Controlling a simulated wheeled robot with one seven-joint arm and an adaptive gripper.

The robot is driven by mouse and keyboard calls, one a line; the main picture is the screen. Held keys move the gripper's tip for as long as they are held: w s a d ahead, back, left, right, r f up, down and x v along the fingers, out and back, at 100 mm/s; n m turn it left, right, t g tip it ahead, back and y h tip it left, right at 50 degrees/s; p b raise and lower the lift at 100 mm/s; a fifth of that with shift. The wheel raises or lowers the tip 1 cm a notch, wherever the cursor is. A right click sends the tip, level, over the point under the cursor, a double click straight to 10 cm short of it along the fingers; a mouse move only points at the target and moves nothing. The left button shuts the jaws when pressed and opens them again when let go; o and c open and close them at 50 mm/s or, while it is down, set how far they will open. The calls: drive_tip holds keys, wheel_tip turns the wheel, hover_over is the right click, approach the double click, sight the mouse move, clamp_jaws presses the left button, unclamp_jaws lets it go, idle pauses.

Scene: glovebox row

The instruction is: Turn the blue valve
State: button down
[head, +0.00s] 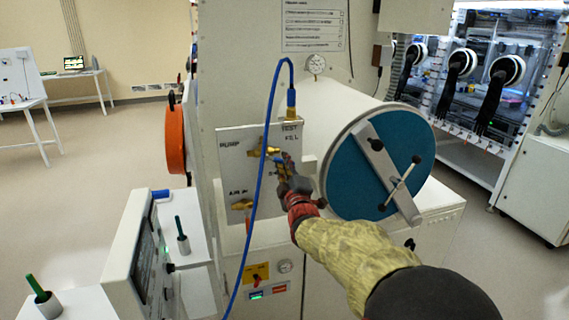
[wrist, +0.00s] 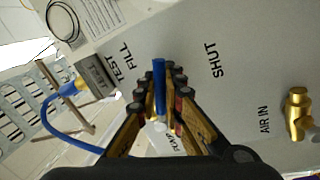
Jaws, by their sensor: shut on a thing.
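The blue valve's lever (wrist: 159,72) stands between the fingers of my gripper (wrist: 158,98) in the wrist view. The fingers are shut on it, one on each side. The lever points up in that picture, between the printed words FILL and SHUT. In the head view my gripper (head: 287,178) is at the grey valve panel (head: 232,178), by brass fittings below the TEST and FILL labels. My gripper hides most of the valve there.
A blue hose (head: 266,150) loops from the top fitting down the panel's front, close to my gripper. A brass AIR IN valve (head: 240,204) is lower left; it also shows in the wrist view (wrist: 298,112). The round teal door (head: 350,180) with its clamp bar stands right of the panel.

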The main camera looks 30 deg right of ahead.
drive_tip(key=c, duration=1.9)
unclamp_jaws()
drive_tip(key=v, duration=1.2)
drive_tip(key=shift+c, duration=0.5)
